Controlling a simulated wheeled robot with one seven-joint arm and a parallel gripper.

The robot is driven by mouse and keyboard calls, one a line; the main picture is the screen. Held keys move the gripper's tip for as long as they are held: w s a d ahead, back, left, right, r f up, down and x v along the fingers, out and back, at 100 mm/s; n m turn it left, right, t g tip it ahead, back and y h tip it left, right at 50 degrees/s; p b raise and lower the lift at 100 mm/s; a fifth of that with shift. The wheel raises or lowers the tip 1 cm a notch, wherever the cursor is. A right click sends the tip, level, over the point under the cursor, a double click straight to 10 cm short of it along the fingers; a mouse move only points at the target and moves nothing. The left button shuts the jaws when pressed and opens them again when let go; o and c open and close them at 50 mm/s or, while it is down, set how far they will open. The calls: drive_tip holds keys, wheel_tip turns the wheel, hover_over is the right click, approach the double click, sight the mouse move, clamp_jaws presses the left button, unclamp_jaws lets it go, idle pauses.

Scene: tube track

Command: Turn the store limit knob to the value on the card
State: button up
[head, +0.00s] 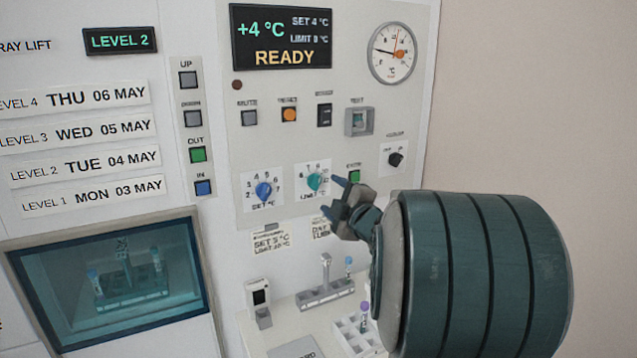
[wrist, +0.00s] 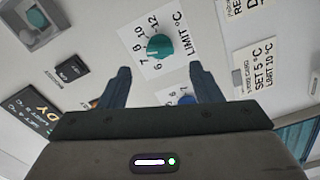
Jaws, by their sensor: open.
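The teal limit knob (head: 314,182) sits on a white dial plate on the panel. In the wrist view this knob (wrist: 159,46) has numbers from 6 to 12 around it and the label LIMIT °C; I cannot tell its exact setting. My gripper (head: 337,194) is open and empty, just right of the knob in the head view. In the wrist view my gripper's fingers (wrist: 159,70) are spread, with the knob beyond the gap between their tips, apparently untouched. The card (wrist: 265,78) reads SET 5 °C, LIMIT 10 °C; it also shows in the head view (head: 269,241).
The blue set knob (head: 264,190) is close left of the limit knob. A green button (head: 354,177) is close on the right. The display (head: 281,38) shows +4 °C and READY. Below are a tube rack (head: 326,297) and a white tray (head: 352,335).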

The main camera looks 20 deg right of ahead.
sight(318, 184)
drive_tip(key=w+p, duration=0.1)
drive_tip(key=w, duration=0.6)
drive_tip(key=shift+a+p, duration=0.1)
drive_tip(key=shift+p, duration=0.25)
drive_tip(key=c, duration=1)
